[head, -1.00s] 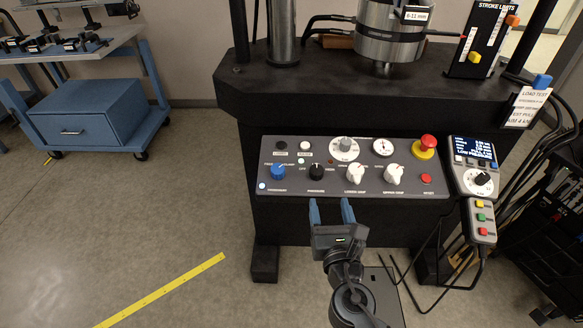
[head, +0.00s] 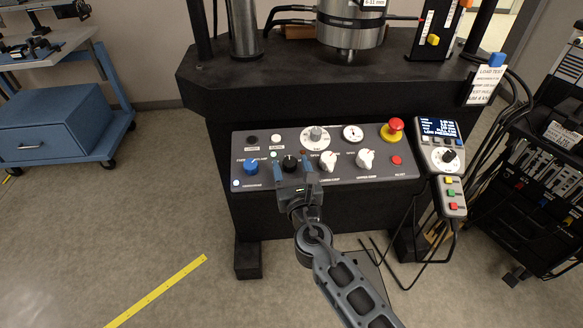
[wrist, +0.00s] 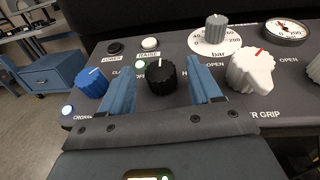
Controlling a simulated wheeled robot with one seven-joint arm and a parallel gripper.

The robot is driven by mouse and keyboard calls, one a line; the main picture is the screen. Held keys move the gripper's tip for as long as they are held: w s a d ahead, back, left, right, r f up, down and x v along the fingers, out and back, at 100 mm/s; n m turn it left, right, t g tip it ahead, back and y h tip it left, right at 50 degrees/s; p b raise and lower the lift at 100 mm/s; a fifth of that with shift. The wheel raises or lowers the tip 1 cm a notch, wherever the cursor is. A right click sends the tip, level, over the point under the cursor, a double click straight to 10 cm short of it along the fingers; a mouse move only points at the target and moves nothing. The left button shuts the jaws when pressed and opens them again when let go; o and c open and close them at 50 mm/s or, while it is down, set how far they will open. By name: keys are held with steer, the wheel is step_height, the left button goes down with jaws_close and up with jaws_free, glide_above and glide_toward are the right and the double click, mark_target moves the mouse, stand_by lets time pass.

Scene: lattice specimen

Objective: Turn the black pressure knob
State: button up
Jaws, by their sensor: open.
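The black pressure knob (head: 290,162) is on the sloped grey control panel (head: 375,176), between the blue knob (head: 251,167) and a white knob (head: 328,161). In the wrist view the black knob (wrist: 161,76) shows a white pointer line on top, pointing away from me. My gripper (head: 292,172) is open, with its blue fingers at the knob. In the wrist view the left finger and the right finger stand on either side of the knob, with a gap at each side. I cannot tell how deep the fingertips reach around it.
A second white knob (head: 365,159), a red emergency button (head: 392,130) and a small red button (head: 396,160) sit to the right. A grey dial (head: 316,137) is above. A handheld pendant (head: 440,150) hangs at the panel's right.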

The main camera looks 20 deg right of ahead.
steer(key=c, duration=1)
steer(key=shift+c, duration=0.2)
steer(key=shift+a, duration=0.1)
steer(key=m+g+h, duration=0.1)
steer(key=m+h, duration=0.1)
steer(key=m+g+h+b, duration=0.1)
steer(key=m+h, duration=0.1)
steer(key=h, duration=0.1)
steer(key=a+m+g+h, duration=0.1)
steer(key=m+g+h, duration=0.1)
steer(key=m, duration=0.1)
steer(key=shift+w+h, duration=0.3)
steer(key=shift+w+a+r+m+g+h+b, duration=0.1)
steer(key=shift+m+g+h+b, duration=0.45)
steer(key=shift+m+g+h, duration=0.5)
steer(key=shift+w+a+m+g+h+b, duration=0.1)
steer(key=shift+m+g+h+b, duration=0.5)
steer(key=shift+m+g, duration=0.75)
steer(key=o, duration=1)
steer(key=shift+o, duration=0.2)
